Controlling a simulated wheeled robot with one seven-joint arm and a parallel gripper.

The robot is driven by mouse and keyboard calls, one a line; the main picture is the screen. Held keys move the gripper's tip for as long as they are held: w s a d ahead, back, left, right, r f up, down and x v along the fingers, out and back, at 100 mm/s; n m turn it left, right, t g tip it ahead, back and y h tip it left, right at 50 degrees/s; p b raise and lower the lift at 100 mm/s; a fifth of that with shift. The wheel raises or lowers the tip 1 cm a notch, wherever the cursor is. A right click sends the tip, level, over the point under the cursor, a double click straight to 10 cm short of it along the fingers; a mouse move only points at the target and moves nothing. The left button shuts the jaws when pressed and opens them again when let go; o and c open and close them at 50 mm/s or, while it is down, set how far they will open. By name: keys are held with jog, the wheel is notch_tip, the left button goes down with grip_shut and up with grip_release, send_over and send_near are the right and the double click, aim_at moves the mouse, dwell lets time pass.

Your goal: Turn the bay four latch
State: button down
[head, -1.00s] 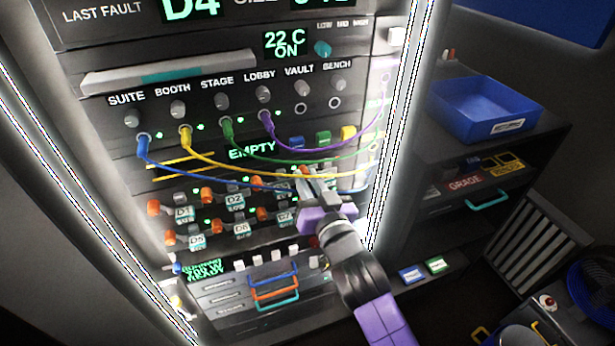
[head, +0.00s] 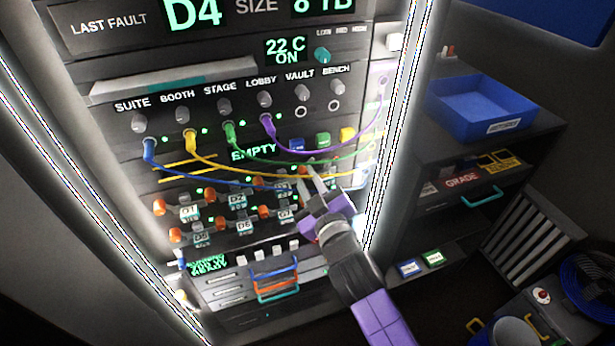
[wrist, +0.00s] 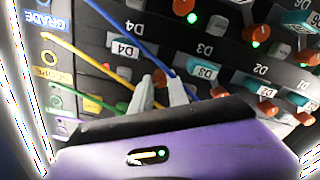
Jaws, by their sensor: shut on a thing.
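The bay four latch, a small orange knob (wrist: 160,76), sits beside the tag marked D4 (wrist: 124,50) in the wrist view. My gripper (wrist: 163,86) has its two pale fingers on either side of this knob and is shut on it. In the head view my gripper (head: 315,172) reaches the right end of the upper bay row, just under the green and yellow cables. The fingers cover part of the latch, so its exact angle is hard to tell.
Blue (wrist: 135,35) and yellow (wrist: 88,72) cables hang close to the fingers. Other orange latches, such as the D1 one (head: 159,207), stand to the left. A bright frame post (head: 400,120) rises right of the panel. A blue bin (head: 487,105) sits on the right shelf.

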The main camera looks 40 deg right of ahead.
dwell(0.4)
jog(key=c, duration=1.3)
grip_release()
jog(key=b+v, duration=0.2)
jog(key=v, duration=0.6)
